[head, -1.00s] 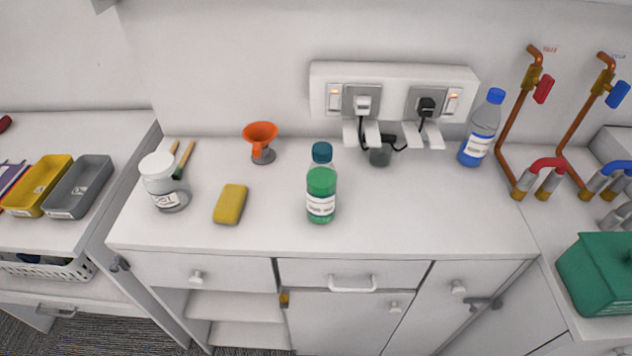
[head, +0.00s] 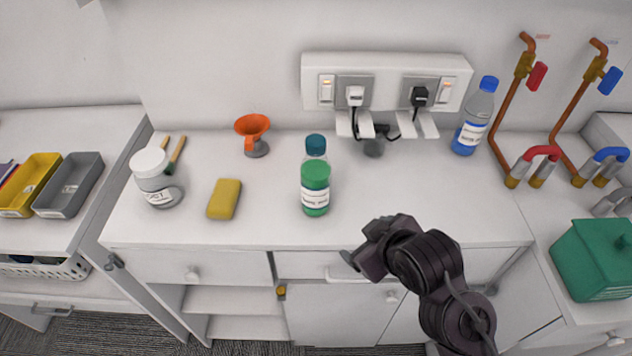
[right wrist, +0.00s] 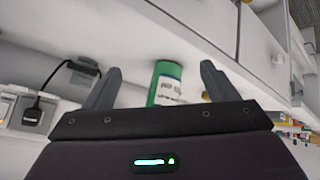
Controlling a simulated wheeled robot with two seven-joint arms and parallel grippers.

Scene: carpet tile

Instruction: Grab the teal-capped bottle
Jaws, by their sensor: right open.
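The teal-capped bottle (head: 316,178) stands upright on the white counter, with green liquid, a white label and a dark teal cap. My right gripper (head: 358,262) is in front of the counter's front edge, to the right of and nearer than the bottle, and apart from it. In the right wrist view the bottle (right wrist: 166,84) shows beyond and between the two open fingers (right wrist: 158,88), with nothing held. Its cap is not visible there. My left gripper is in no view.
A yellow sponge (head: 224,199), a white-lidded jar (head: 156,178) and an orange funnel (head: 252,135) stand left of the bottle. A blue-capped bottle (head: 474,118) is at the back right. Plugs hang from a wall socket panel (head: 387,84) behind.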

